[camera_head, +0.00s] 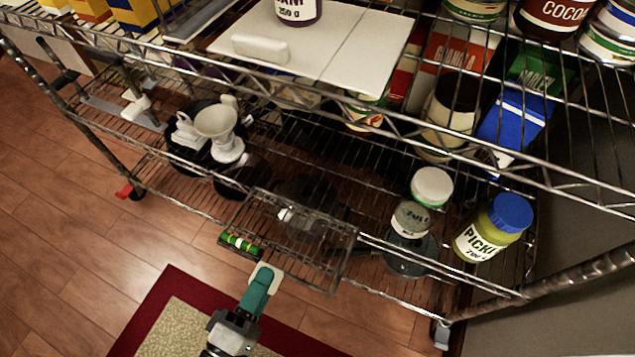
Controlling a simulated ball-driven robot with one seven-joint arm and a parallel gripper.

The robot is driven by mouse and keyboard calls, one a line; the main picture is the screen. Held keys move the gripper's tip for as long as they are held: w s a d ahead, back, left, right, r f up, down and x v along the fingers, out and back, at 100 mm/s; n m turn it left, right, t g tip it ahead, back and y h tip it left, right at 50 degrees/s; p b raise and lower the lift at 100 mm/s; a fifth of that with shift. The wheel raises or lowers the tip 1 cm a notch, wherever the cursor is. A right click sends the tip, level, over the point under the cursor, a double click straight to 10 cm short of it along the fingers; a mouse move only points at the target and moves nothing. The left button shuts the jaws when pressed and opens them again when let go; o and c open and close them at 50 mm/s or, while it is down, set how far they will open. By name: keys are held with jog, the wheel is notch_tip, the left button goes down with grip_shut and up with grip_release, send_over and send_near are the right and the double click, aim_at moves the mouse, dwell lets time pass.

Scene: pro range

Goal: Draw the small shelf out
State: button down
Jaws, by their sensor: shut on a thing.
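The small shelf (318,278) is a shallow wire-and-clear panel at the lower level of the metal rack. Its front edge appears to stand slightly out past the rack's front rail. A green level-like bar (240,243) lies along its left front edge. A dark round thing with a pale part (305,207) sits at its back, partly hidden by wires. My gripper (267,274), teal with pale fingertips, reaches up from below and is shut on the front edge of the small shelf. The exact grip is too small to see.
A white board (368,62) lies above. Wood floor and a red-bordered rug (165,305) are clear in front.

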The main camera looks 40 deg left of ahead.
jog(key=v, duration=0.7)
dwell(0.5)
jog(key=shift+s, duration=0.1)
